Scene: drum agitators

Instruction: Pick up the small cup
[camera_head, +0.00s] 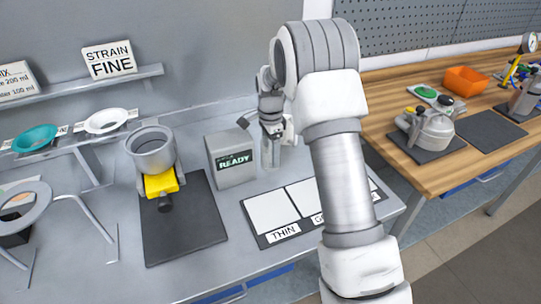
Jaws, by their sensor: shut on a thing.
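My gripper (271,152) points down over the grey bench, just right of the grey box marked READY. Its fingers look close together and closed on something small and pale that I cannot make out. I cannot tell from this view whether it is the small cup. A larger round grey cup (151,152) with a yellow block (161,184) and dark handle below it stands upright to the left, apart from my gripper.
The READY box (232,158) stands close to my gripper. A dark mat (184,222) and a board with pale panels (270,212) lie in front. A rack holds a teal strainer (35,138) and a white one (106,120). A wooden bench (400,97) is at right.

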